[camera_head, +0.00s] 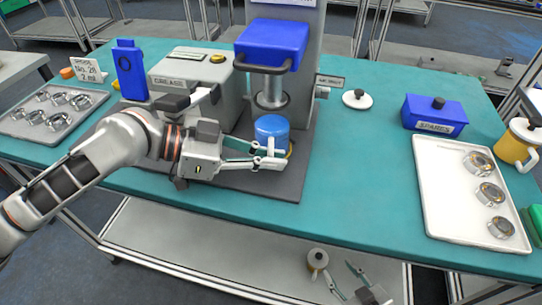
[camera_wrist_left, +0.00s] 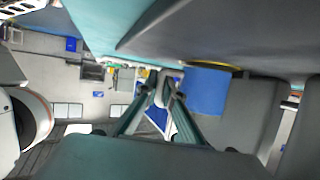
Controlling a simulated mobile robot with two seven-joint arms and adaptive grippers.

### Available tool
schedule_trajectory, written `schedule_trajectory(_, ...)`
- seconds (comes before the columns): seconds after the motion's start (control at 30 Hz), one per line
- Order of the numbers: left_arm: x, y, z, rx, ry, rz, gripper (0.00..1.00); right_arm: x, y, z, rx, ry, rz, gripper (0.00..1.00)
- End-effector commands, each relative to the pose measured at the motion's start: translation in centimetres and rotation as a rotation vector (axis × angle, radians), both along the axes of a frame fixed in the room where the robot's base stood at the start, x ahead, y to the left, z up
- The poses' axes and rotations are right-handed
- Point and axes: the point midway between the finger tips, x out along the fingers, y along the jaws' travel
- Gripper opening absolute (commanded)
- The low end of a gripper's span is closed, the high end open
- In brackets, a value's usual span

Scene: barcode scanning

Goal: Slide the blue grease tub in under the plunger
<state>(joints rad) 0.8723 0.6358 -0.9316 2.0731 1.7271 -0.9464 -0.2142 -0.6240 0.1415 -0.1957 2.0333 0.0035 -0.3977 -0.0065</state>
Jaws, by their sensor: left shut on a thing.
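The blue grease tub (camera_head: 272,128) stands on the dark base plate (camera_head: 285,187) of the press, at its front below the plunger (camera_head: 270,92). My left gripper (camera_head: 272,161) is at the tub's near side, its fingers shut on a narrow pale part in front of the tub, apparently its handle. In the left wrist view the closed fingertips (camera_wrist_left: 163,87) are beside the blue tub (camera_wrist_left: 205,92). The exact grip and the tub's alignment under the plunger are partly hidden. My right gripper (camera_head: 343,277) is open and empty, low in front of the table.
The press column (camera_head: 302,70) and blue press head (camera_head: 272,43) rise behind the tub. A grey grease box (camera_head: 190,72) stands left of the press. A white lid (camera_head: 357,99), blue spares box (camera_head: 435,115) and tray of rings (camera_head: 440,205) are right. The middle-right table is clear.

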Motion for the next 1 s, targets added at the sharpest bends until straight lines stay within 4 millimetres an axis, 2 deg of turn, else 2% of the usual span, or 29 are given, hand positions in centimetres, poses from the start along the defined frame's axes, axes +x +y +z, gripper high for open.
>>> schedule_trajectory(0.17, 0.0, 0.0, 0.1, -0.002, -0.001, 0.000, 0.00, 0.0, 0.0, 0.0, 0.000, 0.000, 0.000, 0.40)
schedule_trajectory(0.2, 0.0, 0.0, 0.1, -0.002, -0.001, 0.000, 0.12, 0.0, 0.0, 0.0, 0.000, 0.000, 0.000, 0.40)
schedule_trajectory(0.27, 0.0, 0.0, 0.1, -0.002, -0.001, 0.000, 0.27, 0.0, 0.0, 0.0, 0.000, 0.000, 0.000, 0.40)
schedule_trajectory(0.73, 0.0, 0.4, 0.1, 0.001, -0.001, 0.002, 0.27, -0.1, 0.0, -0.1, 0.000, 0.003, 0.001, 0.40)
schedule_trajectory(0.87, -0.1, 1.8, 0.5, 0.002, -0.001, 0.003, 0.27, -0.1, 0.0, -0.1, 0.000, 0.002, 0.000, 0.40)
schedule_trajectory(1.0, -0.4, 4.6, 0.4, 0.003, 0.001, 0.005, 0.27, -0.1, 0.0, -0.1, 0.000, 0.001, 0.001, 0.40)
